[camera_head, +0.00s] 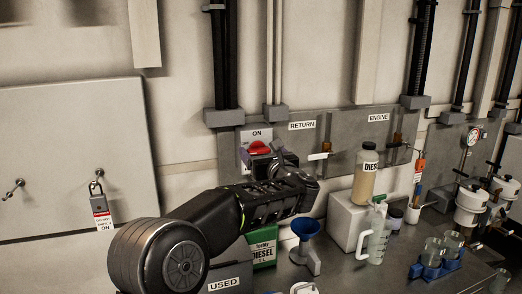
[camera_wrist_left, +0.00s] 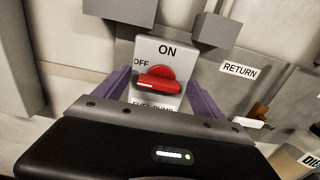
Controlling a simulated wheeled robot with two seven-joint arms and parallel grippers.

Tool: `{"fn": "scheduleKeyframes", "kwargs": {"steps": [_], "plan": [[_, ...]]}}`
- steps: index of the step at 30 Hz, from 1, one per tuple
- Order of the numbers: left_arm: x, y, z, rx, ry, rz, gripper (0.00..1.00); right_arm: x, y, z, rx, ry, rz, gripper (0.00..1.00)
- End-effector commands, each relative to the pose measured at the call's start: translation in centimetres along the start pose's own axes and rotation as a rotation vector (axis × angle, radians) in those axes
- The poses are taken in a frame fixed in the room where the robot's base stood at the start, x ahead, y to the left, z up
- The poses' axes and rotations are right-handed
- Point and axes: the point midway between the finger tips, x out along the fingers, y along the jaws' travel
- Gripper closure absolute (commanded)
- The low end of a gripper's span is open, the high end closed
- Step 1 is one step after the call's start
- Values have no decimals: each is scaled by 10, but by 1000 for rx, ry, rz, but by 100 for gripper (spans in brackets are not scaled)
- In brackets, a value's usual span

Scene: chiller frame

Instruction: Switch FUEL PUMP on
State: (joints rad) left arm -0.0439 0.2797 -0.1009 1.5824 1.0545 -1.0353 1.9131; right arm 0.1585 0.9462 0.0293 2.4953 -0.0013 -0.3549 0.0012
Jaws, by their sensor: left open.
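The FUEL PUMP switch is a red rotary knob (camera_head: 259,147) on a pale plate, with ON above it. In the left wrist view the red knob (camera_wrist_left: 156,82) has its bar lying roughly sideways, with OFF at its upper left and ON at the top. The FUEL PUMP label below is partly hidden by my gripper. My left gripper (camera_head: 264,164) is just in front of and below the knob. In the left wrist view its purple fingers (camera_wrist_left: 160,92) are open, one to each side of the plate; contact cannot be told. My right gripper is not in view.
A RETURN valve (camera_head: 318,156) with a white handle is right of the switch. A DIESEL bottle (camera_head: 365,176) stands on a white box. A blue funnel (camera_head: 306,230) and green can (camera_head: 264,250) stand below. A padlock with a tag (camera_head: 100,205) hangs left.

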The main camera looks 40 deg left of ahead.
Motion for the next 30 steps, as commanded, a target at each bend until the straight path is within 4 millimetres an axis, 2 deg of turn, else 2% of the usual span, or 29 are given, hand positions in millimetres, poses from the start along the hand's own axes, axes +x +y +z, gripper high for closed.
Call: {"fn": "scheduleKeyframes", "kwargs": {"steps": [4,26,30], "plan": [[0,0,0,0,0,0,21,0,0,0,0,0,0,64],[0,0,0,0,0,0,81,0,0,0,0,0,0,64],[0,0,0,2,0,0,82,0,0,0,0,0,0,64]]}}
